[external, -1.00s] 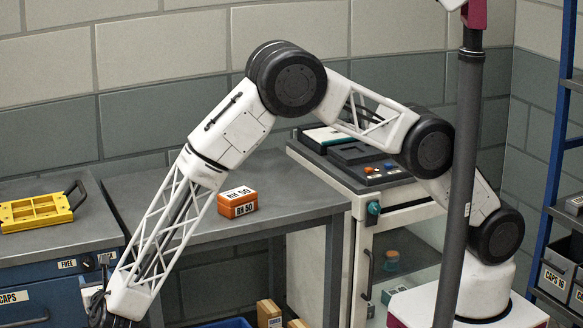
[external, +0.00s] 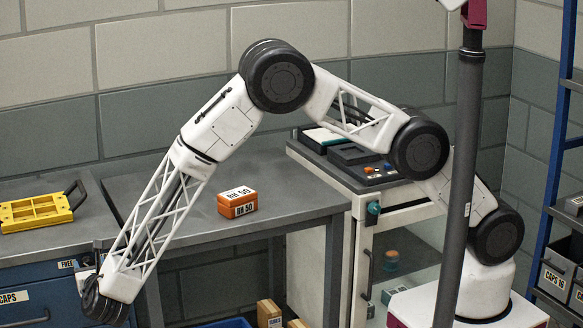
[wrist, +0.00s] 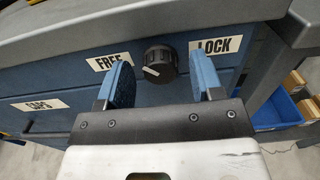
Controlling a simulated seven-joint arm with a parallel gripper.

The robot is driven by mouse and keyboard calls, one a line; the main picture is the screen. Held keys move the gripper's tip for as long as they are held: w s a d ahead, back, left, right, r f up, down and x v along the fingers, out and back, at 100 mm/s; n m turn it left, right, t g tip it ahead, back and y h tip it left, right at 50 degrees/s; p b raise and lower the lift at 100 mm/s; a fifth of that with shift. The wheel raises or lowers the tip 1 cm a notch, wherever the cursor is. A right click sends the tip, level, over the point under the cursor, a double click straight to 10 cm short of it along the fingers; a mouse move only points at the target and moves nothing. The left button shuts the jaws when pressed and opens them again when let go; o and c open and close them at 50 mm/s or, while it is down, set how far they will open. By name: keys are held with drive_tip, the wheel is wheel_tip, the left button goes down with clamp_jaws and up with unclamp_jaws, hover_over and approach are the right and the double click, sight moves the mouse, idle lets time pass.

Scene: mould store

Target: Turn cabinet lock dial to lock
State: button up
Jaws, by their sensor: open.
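The black ridged lock dial (wrist: 160,63) is on the blue cabinet's front (wrist: 75,85), between a FREE label (wrist: 113,57) on the left and a LOCK label (wrist: 216,45) on the right. Its white mark is on its lower left, on the FREE side. My gripper (wrist: 164,76) is open, with one blue-padded finger on each side of the dial and visible gaps between. In the external view, my gripper end is low at the left by the cabinet's front (external: 35,285); its fingers and the dial are hard to make out there.
The cabinet's grey top overhangs just above the dial. A yellow tray (external: 35,211) lies on that top. An orange box (external: 237,203) sits on the grey bench (external: 290,190) to the right. A blue bin (wrist: 280,110) is low at the right.

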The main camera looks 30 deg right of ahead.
drive_tip(key=c, duration=0.9)
